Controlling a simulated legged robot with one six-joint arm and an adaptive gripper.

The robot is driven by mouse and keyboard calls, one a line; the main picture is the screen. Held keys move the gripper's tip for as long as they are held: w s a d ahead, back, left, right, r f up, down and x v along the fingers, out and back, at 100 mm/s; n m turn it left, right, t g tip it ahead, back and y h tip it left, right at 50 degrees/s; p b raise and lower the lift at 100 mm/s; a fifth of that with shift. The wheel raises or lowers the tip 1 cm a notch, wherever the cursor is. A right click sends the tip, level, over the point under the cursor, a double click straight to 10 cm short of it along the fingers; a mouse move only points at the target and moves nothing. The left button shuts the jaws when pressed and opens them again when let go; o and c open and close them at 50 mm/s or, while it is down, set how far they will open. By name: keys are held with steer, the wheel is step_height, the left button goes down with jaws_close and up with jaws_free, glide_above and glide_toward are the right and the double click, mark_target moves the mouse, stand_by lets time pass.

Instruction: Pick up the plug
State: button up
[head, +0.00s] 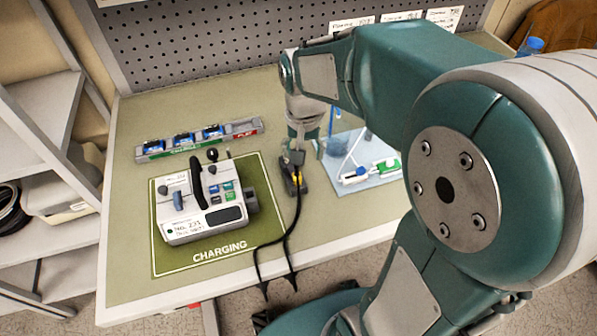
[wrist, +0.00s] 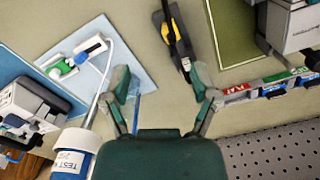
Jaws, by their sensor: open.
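The plug (head: 291,184) is black with yellow parts and lies on the table just right of the green charging mat; a black cord runs from it over the front edge. In the wrist view the plug (wrist: 177,42) lies beyond my fingertips, nearer the right finger. My gripper (wrist: 163,88) is open, with nothing between its two fingers. In the head view my gripper (head: 300,143) is above the table at the plug's far end, overlapping it in the picture; I cannot tell whether they touch.
A white infusion pump (head: 205,215) stands on the charging mat (head: 165,262). A rack with blue items (head: 150,152) lies behind it. A light-blue tray (head: 385,178) with a white and green device is right of the plug. A pegboard (head: 200,45) closes the back.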

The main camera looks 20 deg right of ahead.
mark_target(297, 171)
steer(key=f, duration=0.1)
steer(key=a+f, duration=0.1)
steer(key=f, duration=0.2)
steer(key=shift+s+a+f, duration=0.1)
steer(key=shift+a+f, duration=0.1)
steer(key=shift+a, duration=0.15)
steer(key=f, duration=0.3)
steer(key=w+f, duration=0.1)
steer(key=shift+d+f, duration=0.2)
steer(key=shift+d, duration=0.2)
steer(key=shift+f, duration=0.3)
steer(key=shift+a, duration=0.3)
steer(key=shift+c, duration=1)
steer(key=c, duration=0.5)
jaws_close()
